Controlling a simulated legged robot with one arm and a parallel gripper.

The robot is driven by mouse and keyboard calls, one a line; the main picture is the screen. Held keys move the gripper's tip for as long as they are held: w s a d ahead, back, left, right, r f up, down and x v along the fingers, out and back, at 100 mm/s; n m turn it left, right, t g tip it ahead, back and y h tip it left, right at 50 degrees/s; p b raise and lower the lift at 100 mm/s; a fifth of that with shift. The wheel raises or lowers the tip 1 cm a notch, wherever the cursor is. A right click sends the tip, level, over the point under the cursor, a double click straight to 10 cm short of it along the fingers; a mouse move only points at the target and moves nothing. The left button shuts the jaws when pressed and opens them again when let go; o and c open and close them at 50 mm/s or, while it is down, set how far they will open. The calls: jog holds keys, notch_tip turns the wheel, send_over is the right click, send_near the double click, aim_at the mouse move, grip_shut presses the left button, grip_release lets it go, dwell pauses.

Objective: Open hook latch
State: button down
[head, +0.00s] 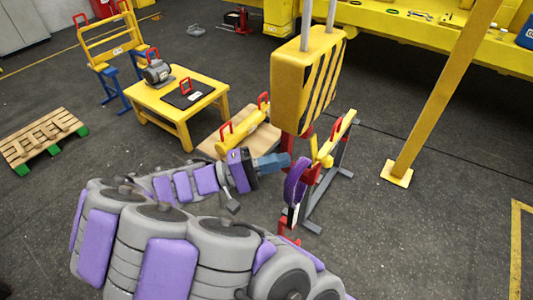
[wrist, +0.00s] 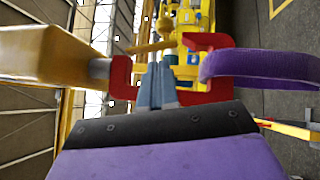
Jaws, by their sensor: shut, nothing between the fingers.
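A yellow crane hook block (head: 305,85) with black stripes hangs in the middle of the head view. Its red hook (head: 308,172) is below it, partly hidden, with a purple sling (head: 294,185) looped on it. In the wrist view the red hook (wrist: 208,92) curves around my fingers, and the sling (wrist: 262,68) lies at right. A small yellow piece (wrist: 150,48), possibly the latch, crosses just beyond my fingertips; I cannot tell if they touch it. My gripper (head: 288,160), also in the wrist view (wrist: 157,70), is shut and empty at the hook's opening.
A yellow part (head: 238,130) with red handles lies on a low wooden board left of the hook. Behind are a yellow table (head: 180,98) and a pallet (head: 42,138). A slanted yellow post (head: 440,90) stands at right. Floor at lower right is clear.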

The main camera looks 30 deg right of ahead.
aim_at(313, 157)
jog(key=shift+p+x, duration=0.3)
jog(key=shift+x, duration=1.95)
jog(key=shift+s+d+f+n+h+b, duration=0.2)
jog(key=shift+s+n+h+b, duration=0.1)
jog(key=shift+n+h+b, duration=0.25)
jog(key=shift+s+b, duration=0.2)
jog(key=shift+b, duration=0.1)
jog(key=shift+s, duration=0.2)
jog(key=shift+w, duration=0.1)
jog(key=shift+w+a+f, duration=0.1)
jog(key=shift+w+a, duration=0.05)
jog(key=shift+a, duration=0.15)
jog(key=b+v, duration=0.1)
jog(key=v, duration=1)
jog(key=shift+b, duration=0.3)
